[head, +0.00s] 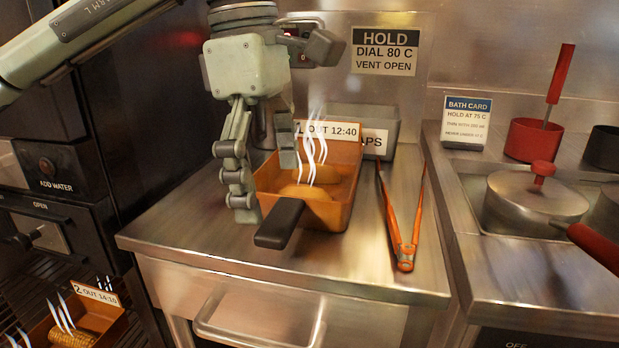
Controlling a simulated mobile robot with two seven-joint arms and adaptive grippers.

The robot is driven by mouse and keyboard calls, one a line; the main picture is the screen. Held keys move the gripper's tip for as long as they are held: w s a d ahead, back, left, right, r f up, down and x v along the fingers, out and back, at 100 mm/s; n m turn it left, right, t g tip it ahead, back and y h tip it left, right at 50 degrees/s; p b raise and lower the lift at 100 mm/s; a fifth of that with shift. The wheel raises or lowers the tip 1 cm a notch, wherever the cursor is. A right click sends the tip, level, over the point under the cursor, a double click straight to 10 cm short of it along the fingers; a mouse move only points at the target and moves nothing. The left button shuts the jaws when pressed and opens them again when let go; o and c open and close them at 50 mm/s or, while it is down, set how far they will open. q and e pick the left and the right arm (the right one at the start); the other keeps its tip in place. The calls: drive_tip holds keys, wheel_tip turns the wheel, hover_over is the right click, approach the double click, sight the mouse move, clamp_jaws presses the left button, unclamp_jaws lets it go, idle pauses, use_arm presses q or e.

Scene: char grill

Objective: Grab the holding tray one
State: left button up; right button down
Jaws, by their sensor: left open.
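Holding tray one (330,216) is an orange tray with a dark handle (280,222) pointing toward the front left. It stands on the steel counter, holds steaming food and has a label (330,130) reading "OUT 12:40", its left end hidden by my gripper. My left gripper (267,189) is open at the tray's left side, pointing down. One finger is outside the left wall beside the handle; the other is over the tray near its left edge. I cannot tell whether either finger touches the tray. My right gripper is not in view.
Orange-handled tongs (405,255) lie right of the tray. A grey bin (388,115) marked "APS" stands behind it. A second orange tray (98,318), labelled "2 OUT 14:10", sits low at left. Lidded pots (535,195) occupy the right counter. The counter's front left is clear.

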sight(281, 214)
use_arm(q)
drive_tip(key=shift+s+d+f, duration=0.1)
drive_tip(key=shift+f, duration=0.7)
drive_tip(key=f, duration=0.4)
drive_tip(key=shift+d+p, duration=0.3)
drive_tip(key=shift+p, duration=0.05)
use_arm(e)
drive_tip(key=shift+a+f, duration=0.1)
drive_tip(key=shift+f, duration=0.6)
use_arm(q)
drive_tip(key=c, duration=0.5)
drive_tip(key=shift+r, duration=0.1)
drive_tip(key=c, duration=1)
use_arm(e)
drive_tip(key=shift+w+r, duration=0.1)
